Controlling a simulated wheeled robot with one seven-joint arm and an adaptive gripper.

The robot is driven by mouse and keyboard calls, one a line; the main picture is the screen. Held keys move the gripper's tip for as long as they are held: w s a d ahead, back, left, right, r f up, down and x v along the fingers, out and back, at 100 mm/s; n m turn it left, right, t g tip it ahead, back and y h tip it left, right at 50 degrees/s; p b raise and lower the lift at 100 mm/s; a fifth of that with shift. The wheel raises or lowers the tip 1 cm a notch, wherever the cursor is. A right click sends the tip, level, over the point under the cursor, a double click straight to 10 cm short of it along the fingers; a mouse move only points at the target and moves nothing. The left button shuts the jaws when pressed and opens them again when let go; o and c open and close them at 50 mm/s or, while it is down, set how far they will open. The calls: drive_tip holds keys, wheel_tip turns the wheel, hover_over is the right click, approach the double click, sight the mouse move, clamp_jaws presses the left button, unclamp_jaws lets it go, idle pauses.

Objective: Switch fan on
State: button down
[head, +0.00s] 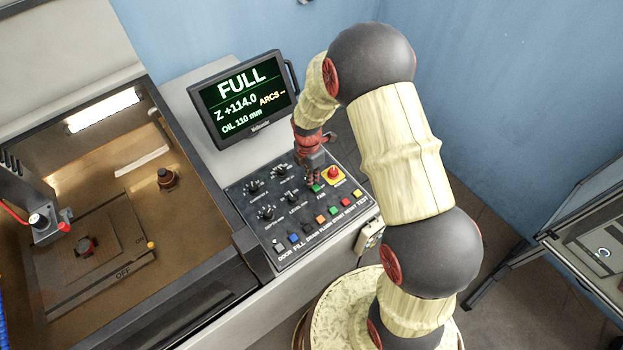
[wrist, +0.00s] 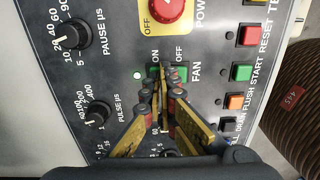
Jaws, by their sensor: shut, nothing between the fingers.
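The fan switch shows as a small green patch (head: 317,188) on the sloped control panel, right under my gripper (head: 313,179) in the head view. In the wrist view, the FAN label with its ON and OFF marks surrounds the tips of my gripper (wrist: 167,78). The fingers are shut and empty, with their tips over the switch. They hide most of it, so its position and any contact cannot be told.
A red POWER knob (wrist: 167,8) on a yellow plate lies close to the fan switch. Several coloured buttons (wrist: 241,73) and black dials (wrist: 71,34) share the panel. The monitor (head: 243,97) reading FULL stands behind, and an open tank (head: 130,190) lies to the left.

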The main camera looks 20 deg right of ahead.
drive_tip(key=shift+s+f, duration=0.3)
drive_tip(key=shift+s, duration=0.05)
drive_tip(key=shift+s+d+f, duration=0.1)
drive_tip(key=shift+s+d, duration=0.1)
drive_tip(key=shift+s, duration=0.45)
drive_tip(key=w+r+p, duration=0.2)
drive_tip(key=w+r, duration=0.1)
drive_tip(key=r, duration=1.1)
drive_tip(key=shift+w+a+r, duration=0.2)
drive_tip(key=shift+a+r, duration=0.15)
drive_tip(key=shift+a, duration=0.05)
